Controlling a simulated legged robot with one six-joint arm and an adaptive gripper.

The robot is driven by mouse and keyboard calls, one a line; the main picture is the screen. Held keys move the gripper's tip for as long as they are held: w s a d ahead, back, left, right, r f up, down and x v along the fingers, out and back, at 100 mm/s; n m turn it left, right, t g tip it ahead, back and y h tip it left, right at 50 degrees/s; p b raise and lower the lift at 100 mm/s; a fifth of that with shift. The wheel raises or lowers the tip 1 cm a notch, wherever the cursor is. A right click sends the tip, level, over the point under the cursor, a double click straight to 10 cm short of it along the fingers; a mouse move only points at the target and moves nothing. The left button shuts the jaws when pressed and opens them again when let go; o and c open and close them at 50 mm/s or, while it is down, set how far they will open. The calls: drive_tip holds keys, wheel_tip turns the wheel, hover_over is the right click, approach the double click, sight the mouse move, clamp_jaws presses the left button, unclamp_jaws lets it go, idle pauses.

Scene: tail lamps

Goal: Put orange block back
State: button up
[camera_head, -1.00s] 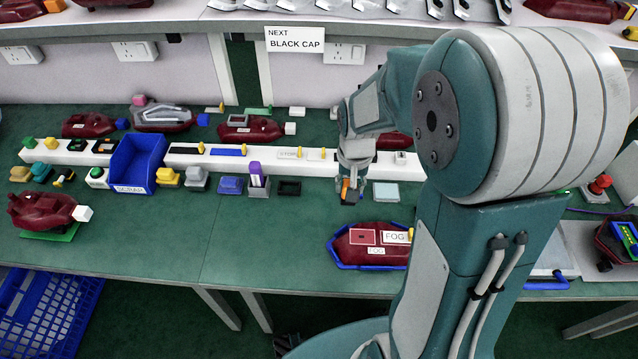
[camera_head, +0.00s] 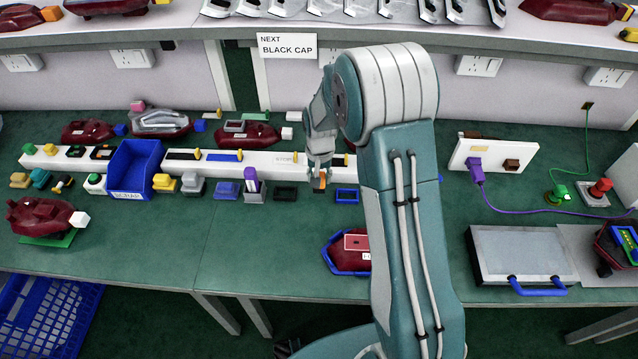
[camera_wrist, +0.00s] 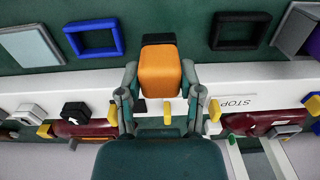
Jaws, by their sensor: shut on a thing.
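The orange block (camera_wrist: 160,70) is between the two fingers of my gripper (camera_wrist: 162,100) in the wrist view, and the gripper is shut on it. A dark patch shows just past the block's far end; I cannot tell what it belongs to. In the head view my gripper (camera_head: 319,178) points down with the orange block (camera_head: 320,185) at its tip, in front of the white rail. It is between an empty black frame (camera_head: 275,194) on the left and an empty blue frame (camera_head: 337,197) on the right. I cannot tell whether the block touches the table.
The white rail (camera_head: 225,169) with yellow levers runs behind the gripper. A blue bin (camera_head: 133,168) and a purple-topped piece (camera_head: 251,181) stand left. A red lamp body (camera_head: 346,256) in a blue-rimmed tray lies in front. A sign (camera_head: 288,47) reads "NEXT BLACK CAP".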

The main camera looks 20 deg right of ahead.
drive_tip(key=f, duration=0.2)
drive_tip(key=shift+a+f, duration=0.6)
drive_tip(key=shift+d, duration=0.15)
drive_tip(key=o, duration=1.1)
drive_tip(key=shift+d, duration=0.2)
drive_tip(key=shift+a, duration=0.1)
drive_tip(key=shift+a, duration=0.1)
